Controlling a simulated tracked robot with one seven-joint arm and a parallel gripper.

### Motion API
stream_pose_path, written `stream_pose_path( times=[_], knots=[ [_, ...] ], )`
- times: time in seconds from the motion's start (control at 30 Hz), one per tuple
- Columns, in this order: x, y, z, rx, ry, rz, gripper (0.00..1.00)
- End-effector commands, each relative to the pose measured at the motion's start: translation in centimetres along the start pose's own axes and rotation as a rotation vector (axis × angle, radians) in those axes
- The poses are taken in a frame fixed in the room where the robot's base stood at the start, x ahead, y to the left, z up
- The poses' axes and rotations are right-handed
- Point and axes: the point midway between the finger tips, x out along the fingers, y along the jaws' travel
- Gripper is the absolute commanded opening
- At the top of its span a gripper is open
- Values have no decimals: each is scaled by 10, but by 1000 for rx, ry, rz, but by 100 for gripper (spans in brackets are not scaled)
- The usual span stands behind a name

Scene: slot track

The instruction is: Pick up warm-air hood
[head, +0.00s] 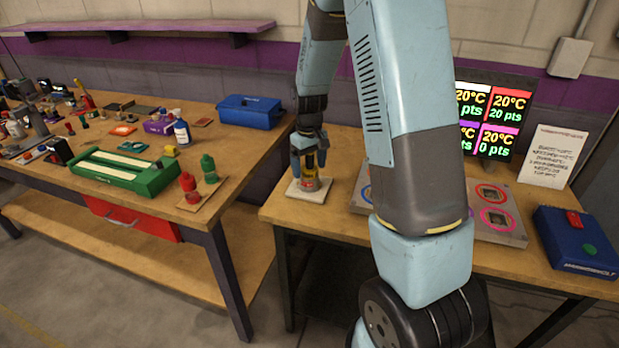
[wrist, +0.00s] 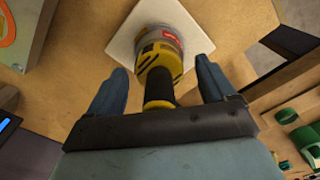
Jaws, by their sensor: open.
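The warm-air hood, as I take it, is the yellow and black tool with a grey lower end and a red label (wrist: 163,57). It stands on a pale square pad (wrist: 121,45) and shows small in the head view (head: 311,183), partly hidden by my gripper. My gripper (head: 309,158) is over it, pointing down. In the wrist view my gripper (wrist: 161,72) is open, with one blue finger on each side of the yellow body and dark neck. Gaps show between the fingers and the tool.
Right of the pad is a grey panel with coloured rings (head: 497,218), partly hidden by my arm. A blue box with red and green buttons (head: 577,243) sits farther right. The screen (head: 494,120) stands behind. The left table holds a green tray (head: 124,171) and bottles.

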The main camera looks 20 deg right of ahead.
Motion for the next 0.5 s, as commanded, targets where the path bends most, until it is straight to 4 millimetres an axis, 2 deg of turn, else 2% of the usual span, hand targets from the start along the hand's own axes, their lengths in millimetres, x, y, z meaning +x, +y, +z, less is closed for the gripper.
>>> stream_pose_path(
  times=[0.1,0.5],
  knots=[
    [0,0,0,0,0,0,84],
    [0,0,0,0,0,0,46]
  ],
)
